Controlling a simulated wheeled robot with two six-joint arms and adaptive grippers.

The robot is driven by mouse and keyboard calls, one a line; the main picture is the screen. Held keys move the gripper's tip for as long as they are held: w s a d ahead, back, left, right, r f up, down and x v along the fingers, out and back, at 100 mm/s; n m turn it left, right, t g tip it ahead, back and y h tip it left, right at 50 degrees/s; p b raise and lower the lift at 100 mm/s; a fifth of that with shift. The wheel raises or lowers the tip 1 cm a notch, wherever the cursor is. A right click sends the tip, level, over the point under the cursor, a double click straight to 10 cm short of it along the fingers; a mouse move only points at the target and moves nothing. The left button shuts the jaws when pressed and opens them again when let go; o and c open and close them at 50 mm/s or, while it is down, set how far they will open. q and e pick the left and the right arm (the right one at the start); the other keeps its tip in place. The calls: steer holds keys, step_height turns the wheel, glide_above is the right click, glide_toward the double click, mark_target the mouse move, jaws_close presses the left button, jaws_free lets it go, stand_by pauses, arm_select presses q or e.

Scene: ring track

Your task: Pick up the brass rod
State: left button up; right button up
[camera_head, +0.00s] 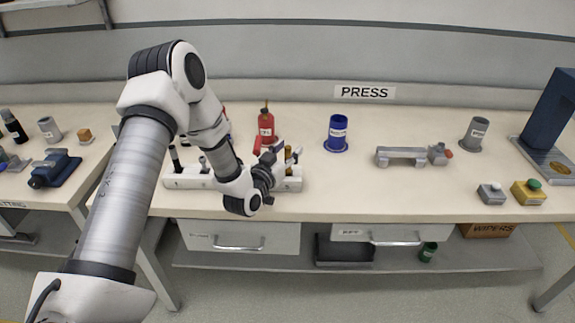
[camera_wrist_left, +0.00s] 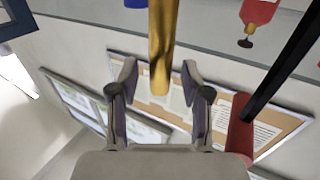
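The brass rod (camera_head: 288,155) stands upright at the right end of a white rack (camera_head: 291,186) on the bench. In the left wrist view the rod (camera_wrist_left: 162,45) comes down from the top edge, and its end lies between my fingers. My left gripper (camera_head: 279,158) is beside the rod at the rack. In the left wrist view its two fingers (camera_wrist_left: 158,95) are spread, with a visible gap on each side of the rod. The lower part of the rod is partly hidden by the gripper in the head view. My right gripper is not in view.
A red bottle (camera_head: 266,127) stands just behind the rack. A black-handled tool (camera_head: 174,155) stands at the rack's left end. A blue cup (camera_head: 337,133) and a grey handle-shaped fixture (camera_head: 402,156) are to the right. The bench front right of the rack is clear.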

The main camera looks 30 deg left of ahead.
arm_select(q)
steer(key=shift+w, duration=0.1)
jaws_close()
